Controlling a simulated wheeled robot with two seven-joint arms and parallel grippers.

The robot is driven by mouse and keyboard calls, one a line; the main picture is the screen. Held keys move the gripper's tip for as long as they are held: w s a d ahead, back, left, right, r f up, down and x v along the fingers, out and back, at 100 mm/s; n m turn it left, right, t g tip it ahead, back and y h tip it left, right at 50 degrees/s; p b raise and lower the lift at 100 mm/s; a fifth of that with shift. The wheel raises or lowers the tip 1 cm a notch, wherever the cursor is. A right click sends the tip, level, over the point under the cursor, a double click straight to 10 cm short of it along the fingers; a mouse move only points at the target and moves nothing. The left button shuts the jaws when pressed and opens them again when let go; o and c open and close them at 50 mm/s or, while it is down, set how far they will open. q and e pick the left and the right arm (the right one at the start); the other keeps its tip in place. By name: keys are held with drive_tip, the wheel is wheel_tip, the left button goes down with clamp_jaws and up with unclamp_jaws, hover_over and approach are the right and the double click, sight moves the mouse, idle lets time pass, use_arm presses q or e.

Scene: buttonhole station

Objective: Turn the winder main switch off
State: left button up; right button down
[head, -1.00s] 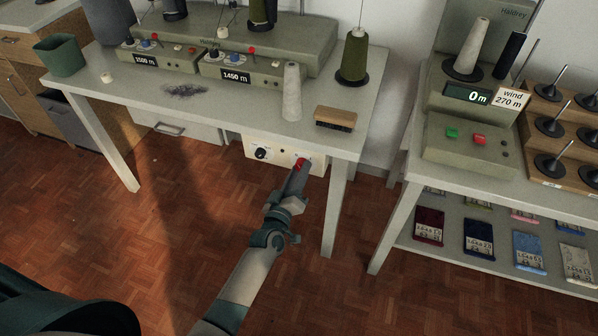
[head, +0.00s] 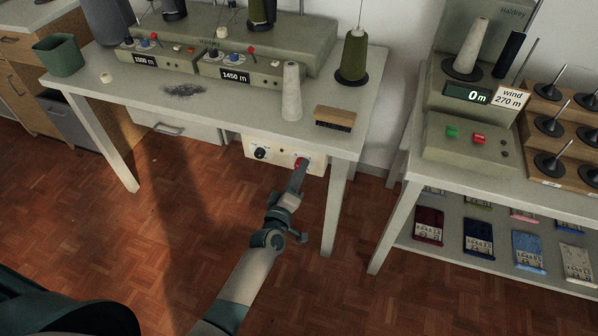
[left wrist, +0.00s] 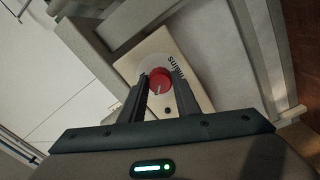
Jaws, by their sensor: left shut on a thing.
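The winder main switch is a red rotary knob (head: 301,163) on a cream panel (head: 281,152) under the front edge of the left table. In the left wrist view the red knob (left wrist: 160,79) sits on a pale round plate with partly readable lettering, and a short light mark shows on it. My left gripper (head: 300,169) reaches up to the panel, and its two fingers stand on either side of the knob, shut on it. In the left wrist view the fingers (left wrist: 160,88) hide the knob's sides. My right gripper is not in view.
A black knob (head: 260,153) is on the same panel. The table above holds the winder with displays (head: 236,76), a white cone (head: 291,92), a green cone (head: 353,57) and a brush (head: 335,118). A table leg (head: 335,205) stands right of my arm.

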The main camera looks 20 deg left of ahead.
use_arm(q)
drive_tip(key=o, duration=1)
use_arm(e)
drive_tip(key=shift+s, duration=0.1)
use_arm(q)
drive_tip(key=shift+o, duration=0.2)
drive_tip(key=shift+s, duration=0.1)
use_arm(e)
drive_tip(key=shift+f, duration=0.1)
use_arm(q)
drive_tip(key=s+b, duration=0.1)
drive_tip(key=s, duration=1.6)
drive_tip(key=shift+s+a+f, duration=0.15)
drive_tip(key=shift+a, duration=0.15)
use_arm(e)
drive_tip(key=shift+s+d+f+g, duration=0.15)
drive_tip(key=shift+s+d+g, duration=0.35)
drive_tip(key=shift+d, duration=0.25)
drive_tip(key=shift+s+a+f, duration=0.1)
